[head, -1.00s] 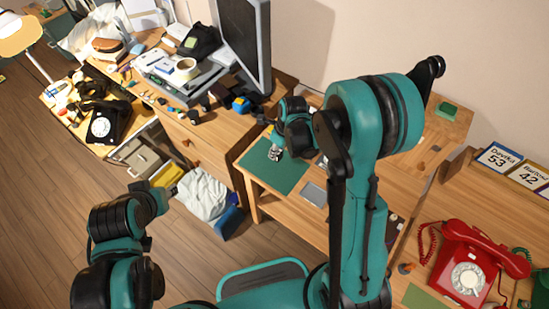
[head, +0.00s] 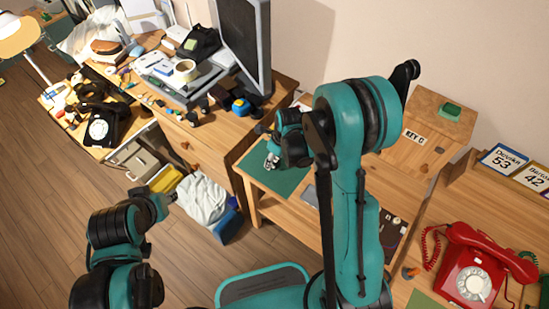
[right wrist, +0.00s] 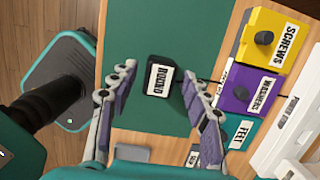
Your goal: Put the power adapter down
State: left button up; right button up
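A black power adapter (right wrist: 159,77) with a white label lies on the green mat (right wrist: 153,25) in the right wrist view. My right gripper (right wrist: 158,84) is open, with one finger on each side of the adapter and a visible gap to both. In the head view my right gripper (head: 271,160) is over the green mat (head: 285,182), and the adapter cannot be made out there. My left gripper (head: 163,203) hangs over the floor at the left, away from the mat; its fingers are too small to read.
Yellow, purple and teal labelled bins (right wrist: 268,42) stand right of the mat in the right wrist view. A grey plate (head: 311,194) lies near the mat. A red dial phone (head: 473,270) stands at the lower right. A monitor (head: 243,45) and clutter fill the left desk.

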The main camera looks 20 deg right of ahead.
jog(key=shift+r, duration=0.25)
jog(key=s+d+r+n+t+p, duration=0.1)
jog(key=s+r+n+p, duration=0.2)
jog(key=r, duration=0.6)
jog(key=s+d+r+n+p, duration=0.1)
jog(key=s+r+n, duration=0.25)
jog(key=r, duration=0.55)
jog(key=s+r+n+t+h, duration=0.1)
jog(key=s+r+n+t, duration=0.3)
jog(key=n, duration=1.8)
jog(key=s+r, duration=0.3)
jog(key=s, duration=0.3)
jog(key=shift+s+d, duration=0.2)
jog(key=shift+s, duration=0.05)
jog(key=shift+f, duration=0.1)
